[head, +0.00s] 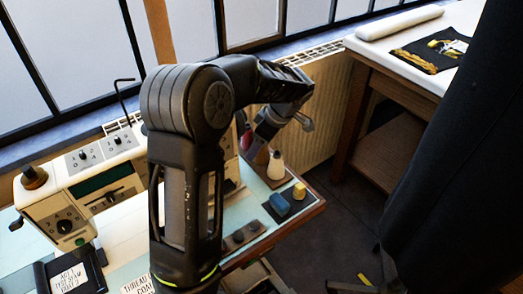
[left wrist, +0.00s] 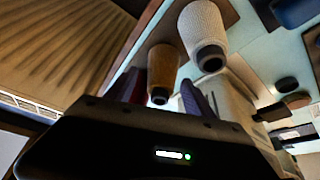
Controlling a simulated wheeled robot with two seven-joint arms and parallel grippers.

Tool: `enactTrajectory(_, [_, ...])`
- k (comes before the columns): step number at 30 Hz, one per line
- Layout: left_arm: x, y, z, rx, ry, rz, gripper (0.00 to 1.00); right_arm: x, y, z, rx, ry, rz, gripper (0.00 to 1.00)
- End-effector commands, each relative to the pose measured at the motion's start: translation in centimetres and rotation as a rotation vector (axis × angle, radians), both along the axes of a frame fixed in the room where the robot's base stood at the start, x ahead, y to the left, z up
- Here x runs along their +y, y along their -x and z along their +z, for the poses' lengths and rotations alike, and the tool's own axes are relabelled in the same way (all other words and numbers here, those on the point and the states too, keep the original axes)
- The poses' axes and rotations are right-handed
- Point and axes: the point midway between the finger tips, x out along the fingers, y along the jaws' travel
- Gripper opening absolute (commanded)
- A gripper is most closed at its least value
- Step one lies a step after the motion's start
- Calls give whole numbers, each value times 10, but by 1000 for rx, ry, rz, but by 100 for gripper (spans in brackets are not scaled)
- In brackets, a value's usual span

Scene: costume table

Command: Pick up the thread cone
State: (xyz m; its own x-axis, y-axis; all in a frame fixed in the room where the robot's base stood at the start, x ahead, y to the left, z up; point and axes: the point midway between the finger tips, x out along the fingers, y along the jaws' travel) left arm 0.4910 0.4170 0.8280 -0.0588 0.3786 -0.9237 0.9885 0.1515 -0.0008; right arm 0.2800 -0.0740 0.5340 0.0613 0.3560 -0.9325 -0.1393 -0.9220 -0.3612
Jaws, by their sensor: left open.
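Several thread cones stand at the table's far right edge. In the head view a white cone (head: 277,167) is nearest, with a tan cone (head: 262,157) behind it and a reddish one (head: 246,139) farther back. My left gripper (head: 262,138) is just above and behind the tan cone; its fingers are hard to make out there. In the left wrist view the tan cone (left wrist: 164,68) appears in front of the open jaws, roughly between them, and the white cone (left wrist: 204,32) is beside it to the right. I cannot tell whether the gripper touches any cone. My right gripper is not in view.
A cream sewing machine (head: 100,175) stands to the left of my arm. A blue block (head: 279,204) and a yellow spool (head: 299,190) sit at the table's front right. A radiator (head: 315,115) lies beyond. A white-topped side table (head: 400,52) stands at the right.

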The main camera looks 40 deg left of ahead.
Motion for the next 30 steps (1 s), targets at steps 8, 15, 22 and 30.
enactTrajectory(8, [3, 1, -7, 0, 1, 0, 62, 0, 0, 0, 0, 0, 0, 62])
enactTrajectory(15, [2, 0, -6, -1, 1, 0, 62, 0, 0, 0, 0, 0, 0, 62])
enactTrajectory(22, [2, 0, -6, -1, 1, 0, 57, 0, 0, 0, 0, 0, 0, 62])
enactTrajectory(30, [2, 0, -6, -1, 1, 0, 35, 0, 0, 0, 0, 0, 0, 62])
